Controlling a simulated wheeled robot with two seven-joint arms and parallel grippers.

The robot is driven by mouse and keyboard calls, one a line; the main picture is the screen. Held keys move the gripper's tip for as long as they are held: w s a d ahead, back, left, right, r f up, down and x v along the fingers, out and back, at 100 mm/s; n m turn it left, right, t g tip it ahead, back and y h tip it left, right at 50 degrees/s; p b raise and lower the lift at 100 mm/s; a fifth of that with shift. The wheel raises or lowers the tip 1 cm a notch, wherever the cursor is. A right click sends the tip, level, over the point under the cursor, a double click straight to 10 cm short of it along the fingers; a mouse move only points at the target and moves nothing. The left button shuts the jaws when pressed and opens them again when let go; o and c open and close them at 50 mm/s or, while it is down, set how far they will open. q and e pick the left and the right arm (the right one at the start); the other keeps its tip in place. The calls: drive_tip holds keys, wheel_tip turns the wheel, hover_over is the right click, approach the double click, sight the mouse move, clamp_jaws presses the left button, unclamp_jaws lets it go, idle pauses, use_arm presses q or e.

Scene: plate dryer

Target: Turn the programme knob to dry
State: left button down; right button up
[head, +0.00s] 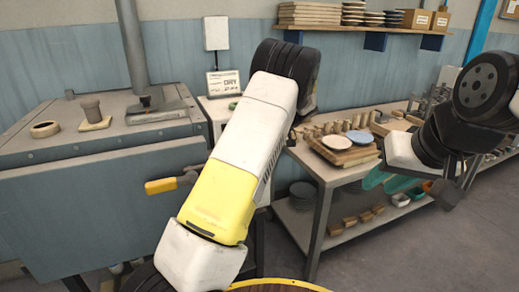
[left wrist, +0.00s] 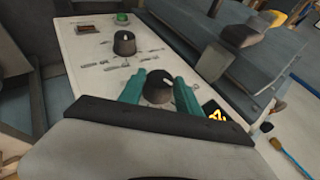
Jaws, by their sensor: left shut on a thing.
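In the left wrist view a dark round knob (left wrist: 158,88) with a pale pointer mark sits on the white control panel (left wrist: 88,62). The mark points up and to the right. The teal fingers of my left gripper (left wrist: 158,92) are shut on this knob, one on each side. A second dark knob (left wrist: 124,43) stands farther up the panel, its mark towards the top; its labels are too small to read. In the head view my left arm hides the left gripper and the knobs. My right gripper (head: 389,182) is open and empty, its teal fingers apart.
A card reading DRY (head: 223,83) stands behind the panel. The grey machine (head: 95,205) with a yellow-handled lever (head: 161,186) is at left; a laden workbench (head: 330,176) is at right.

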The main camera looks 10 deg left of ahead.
idle(0.3)
use_arm(q)
drive_tip(key=c, duration=0.9)
unclamp_jaws()
drive_tip(key=shift+o, duration=0.2)
drive_tip(key=v, duration=0.8)
